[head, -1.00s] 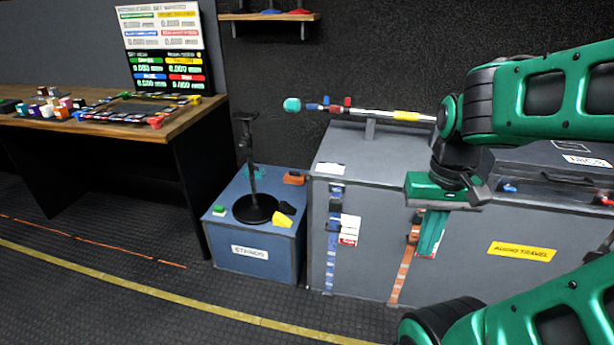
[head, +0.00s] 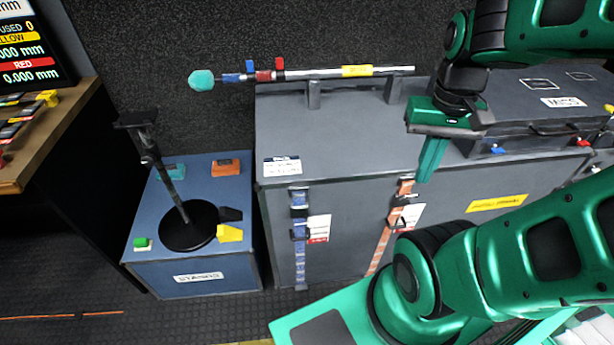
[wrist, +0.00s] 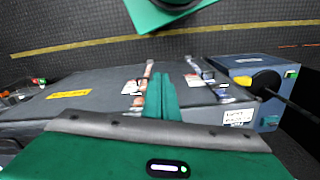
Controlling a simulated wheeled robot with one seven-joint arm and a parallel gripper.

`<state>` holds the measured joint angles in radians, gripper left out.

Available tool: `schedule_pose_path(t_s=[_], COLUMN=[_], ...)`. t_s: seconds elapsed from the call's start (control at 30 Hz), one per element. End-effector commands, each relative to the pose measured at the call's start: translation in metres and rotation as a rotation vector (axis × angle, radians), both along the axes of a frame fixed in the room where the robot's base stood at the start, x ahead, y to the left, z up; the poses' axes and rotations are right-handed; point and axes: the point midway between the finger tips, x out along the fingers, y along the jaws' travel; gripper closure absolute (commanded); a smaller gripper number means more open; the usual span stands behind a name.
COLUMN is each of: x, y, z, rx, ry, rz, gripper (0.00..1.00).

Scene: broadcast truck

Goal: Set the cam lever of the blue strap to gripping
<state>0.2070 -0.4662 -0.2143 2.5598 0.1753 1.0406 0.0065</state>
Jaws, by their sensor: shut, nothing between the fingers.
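The blue strap (head: 300,265) hangs down the front of the grey case, left of the orange strap (head: 379,250). In the wrist view the blue strap (wrist: 196,66) lies right of the fingers. My gripper (head: 428,176) is shut and empty, fingers pointing down near the case's front top edge, right of and above the orange strap's top. In the wrist view my gripper (wrist: 160,85) shows its green fingers together.
A long pole (head: 320,74) with a teal tip lies on supports above the grey case (head: 340,150). A smaller dark case (head: 535,110) sits on the right. The blue stands box (head: 190,285) with a black stand is at left. Floor shows between box and desk.

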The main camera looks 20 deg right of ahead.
Motion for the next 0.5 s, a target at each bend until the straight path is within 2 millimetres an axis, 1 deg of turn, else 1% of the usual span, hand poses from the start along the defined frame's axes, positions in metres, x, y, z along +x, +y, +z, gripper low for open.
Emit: schedule_pose_path(t_s=[0.37,0.4,0.43,0.5], x=[0.0001,-0.0075,-0.0091,-0.0028], y=[0.0002,0.0004,0.0006,0.0007], z=[0.0000,0.0035,0.0050,0.0051], rx=[0.000,-0.001,-0.002,-0.008], ry=[0.000,-0.008,-0.011,-0.006], rz=[0.001,0.003,0.004,0.009], gripper=[1.00,1.00,1.00,1.00])
